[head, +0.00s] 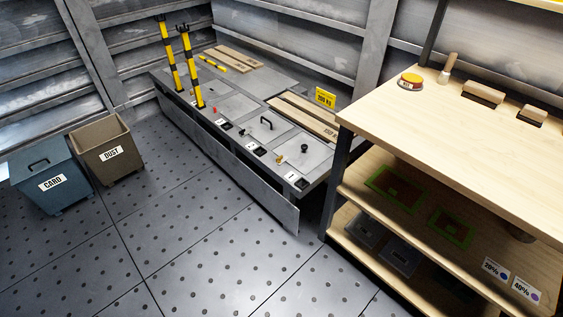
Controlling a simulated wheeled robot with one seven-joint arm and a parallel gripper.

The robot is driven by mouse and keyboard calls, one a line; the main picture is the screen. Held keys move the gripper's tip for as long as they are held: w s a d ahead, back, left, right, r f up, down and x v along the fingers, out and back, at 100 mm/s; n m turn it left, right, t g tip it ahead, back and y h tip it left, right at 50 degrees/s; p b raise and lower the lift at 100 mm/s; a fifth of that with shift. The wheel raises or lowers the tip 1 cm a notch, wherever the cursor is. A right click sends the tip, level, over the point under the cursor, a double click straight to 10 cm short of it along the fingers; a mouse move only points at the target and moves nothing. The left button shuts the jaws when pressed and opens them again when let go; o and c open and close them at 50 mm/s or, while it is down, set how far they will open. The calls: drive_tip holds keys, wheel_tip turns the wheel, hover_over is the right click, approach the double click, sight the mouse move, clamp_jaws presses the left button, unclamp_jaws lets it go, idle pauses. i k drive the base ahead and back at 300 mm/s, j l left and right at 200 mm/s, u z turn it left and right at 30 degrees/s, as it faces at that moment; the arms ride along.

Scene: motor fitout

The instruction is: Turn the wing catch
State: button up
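A low grey metal bench (180,120) along the back wall carries a row of small fittings along its front edge, each near a small white label. A small red fitting (215,110) is farther left. I cannot tell for certain which of these is the wing catch. My gripper is not in view.
Yellow-black posts (187,66) rise from the bench; wooden planks (304,116) and a yellow sign (325,98) are on it. A wooden workbench with shelves (440,130) stands at right. Blue (44,174) and brown (105,150) bins stand left. The studded floor (190,240) in front is clear.

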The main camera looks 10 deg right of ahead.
sight(280, 160)
drive_tip(key=i+j+z, duration=0.2)
drive_tip(key=i+j, duration=1.05)
drive_tip(key=i+j+z, duration=0.15)
drive_tip(key=i+j, duration=1.2)
drive_tip(key=j, duration=0.1)
